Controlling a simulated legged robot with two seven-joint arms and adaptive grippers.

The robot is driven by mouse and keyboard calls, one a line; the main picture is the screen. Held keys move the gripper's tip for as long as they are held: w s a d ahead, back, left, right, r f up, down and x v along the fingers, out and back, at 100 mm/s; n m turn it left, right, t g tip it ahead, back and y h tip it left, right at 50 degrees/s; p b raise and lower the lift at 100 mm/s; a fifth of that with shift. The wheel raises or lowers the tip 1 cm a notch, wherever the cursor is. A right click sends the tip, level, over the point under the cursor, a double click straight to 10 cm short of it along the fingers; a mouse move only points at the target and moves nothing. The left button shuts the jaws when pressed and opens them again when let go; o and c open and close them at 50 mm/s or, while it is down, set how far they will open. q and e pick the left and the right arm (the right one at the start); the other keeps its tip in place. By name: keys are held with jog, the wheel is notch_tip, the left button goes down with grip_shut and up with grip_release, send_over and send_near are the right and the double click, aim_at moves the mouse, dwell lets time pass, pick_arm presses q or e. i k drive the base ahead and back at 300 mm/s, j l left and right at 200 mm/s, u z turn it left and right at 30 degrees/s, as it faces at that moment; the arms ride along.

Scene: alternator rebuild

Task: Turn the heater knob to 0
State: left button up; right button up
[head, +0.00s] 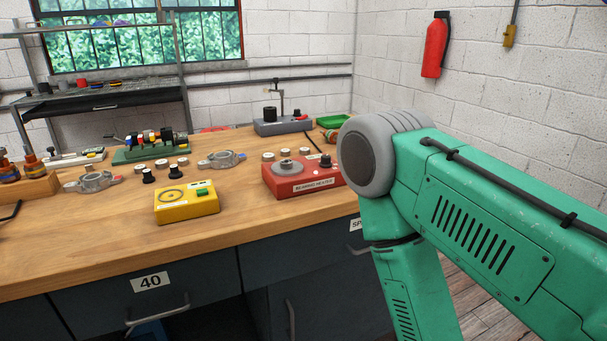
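The red bearing heater (300,187) sits on the wooden workbench, right of the middle in the head view. A small black knob (326,161) stands on its top at the right; its pointer and any scale are too small to read. A grey round stepped part (286,167) is on the heater's top, left of the knob. My green arm with its grey joint comes in from the right and overlaps the picture just beside the heater's right end. Neither of my grippers is in view.
A yellow box (187,203) stands left of the heater near the bench (110,238) edge. Metal housings (221,159) and small round parts lie behind it. A grey device (283,126) and green tray (333,121) are at the back. The front left bench top is mostly clear.

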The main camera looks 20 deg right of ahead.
aim_at(325, 159)
jog(key=k+l+z, duration=0.1)
jog(key=z, duration=1)
